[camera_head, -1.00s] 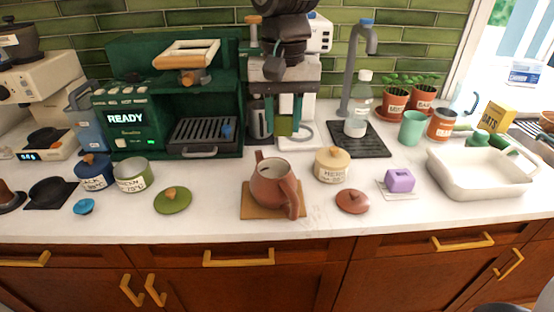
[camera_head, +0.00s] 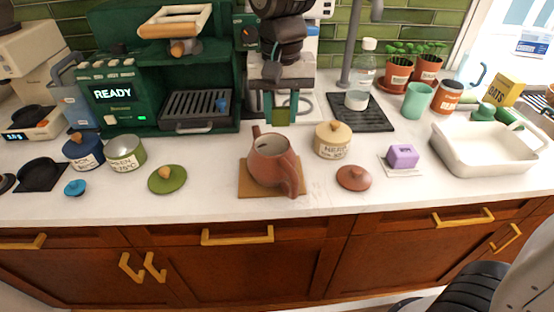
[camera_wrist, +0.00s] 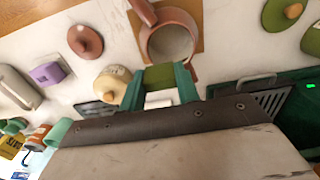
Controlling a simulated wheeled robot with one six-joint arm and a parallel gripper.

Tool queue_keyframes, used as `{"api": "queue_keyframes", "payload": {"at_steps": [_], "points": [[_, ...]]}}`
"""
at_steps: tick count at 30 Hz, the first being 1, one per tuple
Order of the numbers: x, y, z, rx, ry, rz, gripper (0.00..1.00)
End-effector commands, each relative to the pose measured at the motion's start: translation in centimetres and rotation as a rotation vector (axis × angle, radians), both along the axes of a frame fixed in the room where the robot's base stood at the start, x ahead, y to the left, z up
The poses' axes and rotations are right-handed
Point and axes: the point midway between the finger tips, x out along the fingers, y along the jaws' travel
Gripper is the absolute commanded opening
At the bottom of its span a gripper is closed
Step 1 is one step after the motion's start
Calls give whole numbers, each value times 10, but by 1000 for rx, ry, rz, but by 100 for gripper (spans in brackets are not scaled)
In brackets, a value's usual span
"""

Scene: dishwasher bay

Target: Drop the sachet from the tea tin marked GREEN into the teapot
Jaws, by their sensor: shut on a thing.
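My gripper (camera_head: 282,106) is shut on a green sachet (camera_head: 282,116), held above the counter behind the teapot. The wrist view shows the sachet (camera_wrist: 158,77) between the two green fingers (camera_wrist: 160,88), beside the teapot's opening. The brown teapot (camera_head: 268,162) stands open on a wooden board (camera_head: 250,189); its mouth also shows in the wrist view (camera_wrist: 170,42). Its brown lid (camera_head: 353,178) lies to the right on the counter. The tin marked GREEN (camera_head: 125,153) stands open at left, its green lid (camera_head: 167,180) beside it.
A cream tin marked HERB (camera_head: 332,140) stands right of the teapot, lid on. A blue tin (camera_head: 83,151) stands left of the green one, with a small blue lid (camera_head: 75,187). A purple block (camera_head: 403,156) and a white basin (camera_head: 490,150) are further right.

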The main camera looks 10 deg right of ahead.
Motion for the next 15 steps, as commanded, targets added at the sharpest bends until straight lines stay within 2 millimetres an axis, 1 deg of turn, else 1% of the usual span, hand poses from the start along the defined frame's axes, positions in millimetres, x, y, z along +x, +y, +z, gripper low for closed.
{"api": "queue_keyframes", "payload": {"at_steps": [6,7,9,15], "points": [[0,1,0,0,0,1,11],[0,1,0,0,0,1,40],[0,1,0,0,0,1,57],[0,1,0,0,0,1,57]]}}
